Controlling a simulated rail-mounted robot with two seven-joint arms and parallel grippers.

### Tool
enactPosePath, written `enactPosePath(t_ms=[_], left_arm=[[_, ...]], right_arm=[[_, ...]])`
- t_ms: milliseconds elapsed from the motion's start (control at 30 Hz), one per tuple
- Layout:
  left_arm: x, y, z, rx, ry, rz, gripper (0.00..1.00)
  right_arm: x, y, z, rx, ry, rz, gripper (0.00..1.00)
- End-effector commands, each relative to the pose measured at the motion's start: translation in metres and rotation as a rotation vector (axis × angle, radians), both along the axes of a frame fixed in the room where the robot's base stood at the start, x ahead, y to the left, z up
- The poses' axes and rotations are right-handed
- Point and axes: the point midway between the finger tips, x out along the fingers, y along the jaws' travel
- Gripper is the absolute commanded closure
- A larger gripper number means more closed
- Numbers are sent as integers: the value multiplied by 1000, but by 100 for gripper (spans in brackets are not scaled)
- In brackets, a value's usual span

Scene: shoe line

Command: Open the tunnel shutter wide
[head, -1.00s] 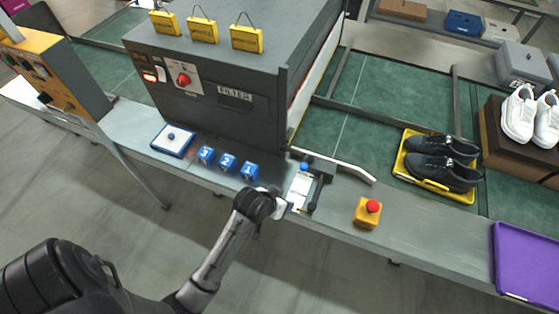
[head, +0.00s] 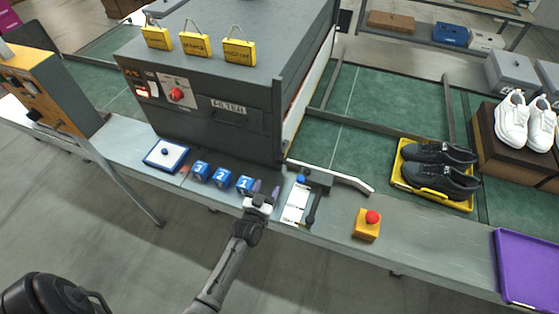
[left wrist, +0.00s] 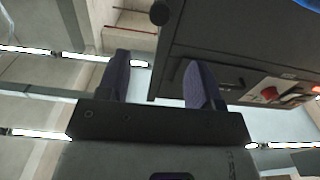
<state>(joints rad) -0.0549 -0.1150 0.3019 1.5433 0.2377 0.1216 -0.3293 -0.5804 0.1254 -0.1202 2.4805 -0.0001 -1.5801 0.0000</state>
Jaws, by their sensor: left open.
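The tunnel is the big dark grey box (head: 215,125) marked FILTER in the head view; its dark side also shows in the left wrist view (left wrist: 240,45). A pale panel with a red edge (head: 308,90) shows on its right side; I cannot tell whether this is the shutter or how far it is open. My left gripper (head: 266,188) is open and empty, its purple fingers pointing towards the tunnel's lower front right. In the left wrist view the two fingers (left wrist: 157,65) stand apart with nothing between them. My right gripper is out of view.
Blue numbered blocks (head: 221,177) stand left of the gripper. A clipboard-like white plate (head: 296,203) and a white bar (head: 335,175) lie to its right. A yellow box with a red button (head: 367,225) and a yellow tray of black shoes (head: 435,168) stand farther right.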

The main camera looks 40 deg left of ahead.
Motion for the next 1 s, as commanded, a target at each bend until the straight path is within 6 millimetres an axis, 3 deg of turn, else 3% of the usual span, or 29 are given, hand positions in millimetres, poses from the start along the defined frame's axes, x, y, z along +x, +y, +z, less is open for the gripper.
enactPosePath(t_ms=[600, 1000], left_arm=[[99, 35, 0, 0, 0, -1, 40], [121, 43, 0, 0, 1, -1, 40]], right_arm=[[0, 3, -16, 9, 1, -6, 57], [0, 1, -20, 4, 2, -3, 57]])
